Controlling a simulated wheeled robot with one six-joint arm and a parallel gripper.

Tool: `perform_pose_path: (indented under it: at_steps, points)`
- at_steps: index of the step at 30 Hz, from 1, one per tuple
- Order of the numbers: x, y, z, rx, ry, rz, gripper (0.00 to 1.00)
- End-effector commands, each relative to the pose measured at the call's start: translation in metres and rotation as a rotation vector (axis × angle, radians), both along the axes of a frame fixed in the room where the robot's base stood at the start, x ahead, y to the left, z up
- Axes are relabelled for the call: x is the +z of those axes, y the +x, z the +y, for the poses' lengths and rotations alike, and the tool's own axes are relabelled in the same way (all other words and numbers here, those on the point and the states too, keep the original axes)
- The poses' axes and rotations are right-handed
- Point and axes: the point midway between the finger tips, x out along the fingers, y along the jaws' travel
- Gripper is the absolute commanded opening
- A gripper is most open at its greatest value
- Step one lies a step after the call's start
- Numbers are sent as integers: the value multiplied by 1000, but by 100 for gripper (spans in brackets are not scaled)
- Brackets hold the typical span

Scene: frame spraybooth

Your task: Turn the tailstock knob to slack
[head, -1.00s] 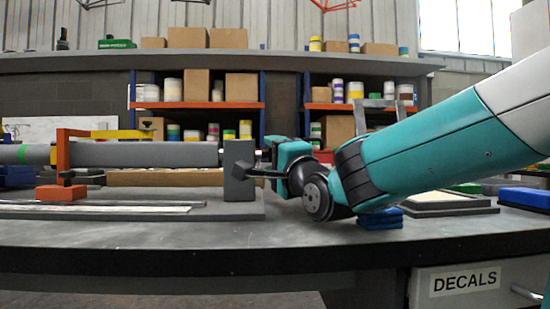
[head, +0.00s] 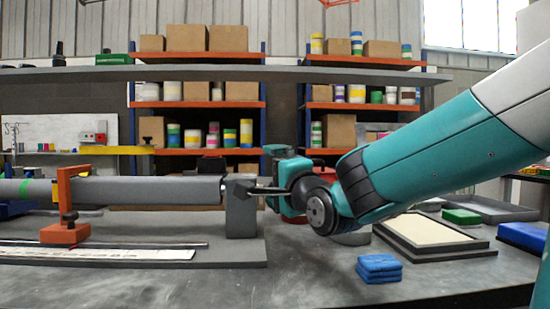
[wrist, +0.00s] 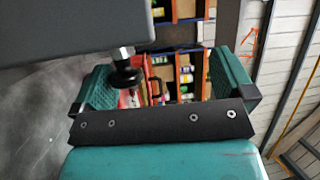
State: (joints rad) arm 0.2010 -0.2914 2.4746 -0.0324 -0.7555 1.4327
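The tailstock (head: 240,212) is a grey upright block at the right end of the grey tube (head: 145,190) on the bench. In the wrist view its dark face (wrist: 70,30) fills the upper left. The tailstock knob (wrist: 125,76) is black, on a short metal stem below that face. My gripper (wrist: 167,85) is open, with a teal finger on each side. The knob appears between the fingers, much closer to the left one; I cannot tell whether they touch. In the head view my gripper (head: 268,190) is just right of the tailstock, and the knob is hard to make out.
An orange clamp (head: 70,205) stands around the tube at left. Blue cloths (head: 379,268) and a shallow tray (head: 435,232) lie on the bench to the right. Shelves (head: 200,103) with boxes and tins stand behind. The bench front is clear.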

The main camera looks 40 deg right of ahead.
Motion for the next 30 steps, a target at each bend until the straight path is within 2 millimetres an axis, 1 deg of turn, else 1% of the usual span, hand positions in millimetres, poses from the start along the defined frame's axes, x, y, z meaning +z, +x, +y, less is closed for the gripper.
perform_pose_path:
  at_steps: [1, 11, 12, 13, 15, 19, 30]
  points:
    - [88, 2, -2, -5, -35, -164, 81]
    - [148, 2, -5, -16, -42, -161, 80]
    - [155, 2, -5, -15, -41, -162, 65]
    - [158, 2, -5, -15, -41, -162, 57]
    - [164, 3, -4, -12, -39, -157, 57]
    - [167, 3, -4, -10, -36, -151, 57]
    - [161, 5, -1, -2, -36, -136, 57]
